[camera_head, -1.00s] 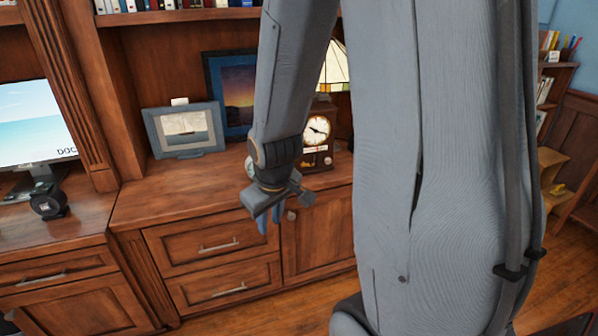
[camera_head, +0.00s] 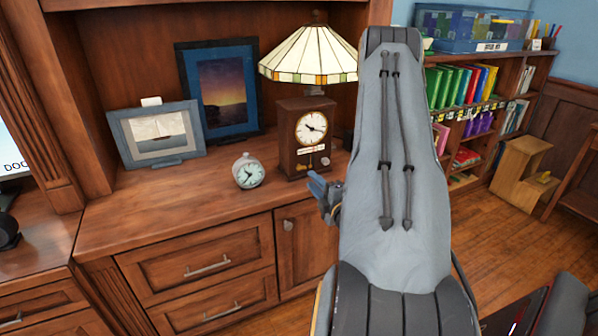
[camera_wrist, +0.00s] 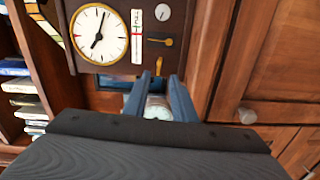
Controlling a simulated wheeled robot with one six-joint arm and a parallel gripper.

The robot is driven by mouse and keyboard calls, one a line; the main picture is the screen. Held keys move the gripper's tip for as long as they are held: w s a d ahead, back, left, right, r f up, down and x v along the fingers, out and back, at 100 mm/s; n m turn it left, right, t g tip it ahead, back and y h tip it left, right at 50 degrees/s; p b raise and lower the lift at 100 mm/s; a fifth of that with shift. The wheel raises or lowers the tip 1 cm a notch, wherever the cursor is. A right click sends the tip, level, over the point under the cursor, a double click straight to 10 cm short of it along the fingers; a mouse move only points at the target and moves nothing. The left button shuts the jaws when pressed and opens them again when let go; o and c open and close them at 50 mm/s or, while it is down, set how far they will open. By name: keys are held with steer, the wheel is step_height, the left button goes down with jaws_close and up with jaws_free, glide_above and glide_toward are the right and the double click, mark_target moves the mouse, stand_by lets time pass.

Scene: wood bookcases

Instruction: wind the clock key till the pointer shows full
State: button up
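The brown wooden clock (camera_head: 302,137) stands on the counter under the lamp, its white face turned to me. Below the face are a label strip, a small dial (camera_head: 311,167) and a brass key (camera_head: 325,161). In the wrist view the clock (camera_wrist: 85,62) appears turned sideways, with the small dial (camera_wrist: 162,12) and the brass key (camera_wrist: 160,41) near the top; where the dial's pointer stands is too small to read. My gripper (camera_head: 318,183) is in front of the clock, below and apart from the key. In the wrist view its blue fingers (camera_wrist: 157,85) are spread, with nothing held.
A round alarm clock (camera_head: 248,171) stands left of the wooden clock. Two framed pictures (camera_head: 157,135) (camera_head: 222,92) are behind, and the stained-glass lamp (camera_head: 310,55) rises above. A cabinet door knob (camera_head: 288,225) sticks out below the counter edge.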

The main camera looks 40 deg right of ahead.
mark_target(303, 169)
steer(key=p+x, duration=0.1)
steer(key=x, duration=0.6)
steer(key=shift+w+d+r, duration=0.1)
steer(key=shift+w+r, duration=0.05)
steer(key=shift+w, duration=0.15)
jaws_close()
